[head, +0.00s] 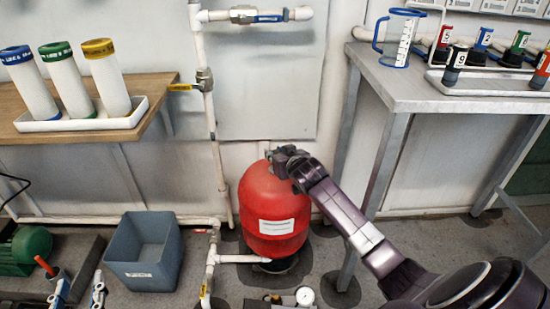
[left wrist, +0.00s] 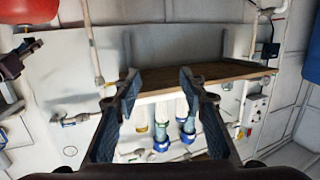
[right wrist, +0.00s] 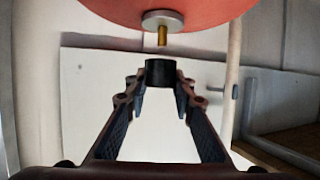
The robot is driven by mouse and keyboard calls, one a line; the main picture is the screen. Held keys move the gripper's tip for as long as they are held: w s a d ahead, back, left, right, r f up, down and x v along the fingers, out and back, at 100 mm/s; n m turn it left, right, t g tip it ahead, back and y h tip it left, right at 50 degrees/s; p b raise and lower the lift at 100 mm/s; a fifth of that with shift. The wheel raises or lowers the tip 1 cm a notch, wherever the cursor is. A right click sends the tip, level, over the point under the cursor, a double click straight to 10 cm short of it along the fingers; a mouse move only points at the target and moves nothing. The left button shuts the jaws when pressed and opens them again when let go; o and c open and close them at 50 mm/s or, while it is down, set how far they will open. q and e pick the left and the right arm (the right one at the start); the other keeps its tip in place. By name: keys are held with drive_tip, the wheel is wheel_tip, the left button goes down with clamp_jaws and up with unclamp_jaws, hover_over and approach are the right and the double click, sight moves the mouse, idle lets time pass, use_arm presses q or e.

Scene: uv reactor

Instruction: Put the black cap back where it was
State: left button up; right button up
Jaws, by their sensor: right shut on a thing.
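The black cap (right wrist: 160,72) is between the fingertips of my right gripper (right wrist: 160,82), which is shut on it. In the right wrist view a brass stem (right wrist: 162,38) sticks out of a grey round fitting (right wrist: 162,20) on the red tank (right wrist: 205,12). The cap is in line with the stem, with a visible gap between them. In the head view my right gripper (head: 285,158) is at the top of the red tank (head: 268,205); it hides the stem and the cap there. My left gripper (left wrist: 158,84) is open and empty, seen only in the left wrist view.
A wooden shelf (head: 150,90) with a white tray (head: 130,118) of capped cylinders is at the left. A grey table (head: 400,95) with a jug (head: 399,40) is at the right. Pipes (head: 213,140) run beside the tank. A grey bin (head: 145,250) stands on the floor.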

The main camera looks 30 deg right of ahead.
drive_tip(key=shift+f, duration=0.65)
use_arm(q)
drive_tip(key=r, duration=0.1)
drive_tip(key=r+t, duration=0.1)
drive_tip(key=shift+w+d+r, duration=0.15)
drive_tip(key=shift+d+r, duration=0.05)
drive_tip(key=shift+r, duration=0.15)
use_arm(e)
drive_tip(key=shift+f, duration=0.6)
drive_tip(key=o, duration=0.8)
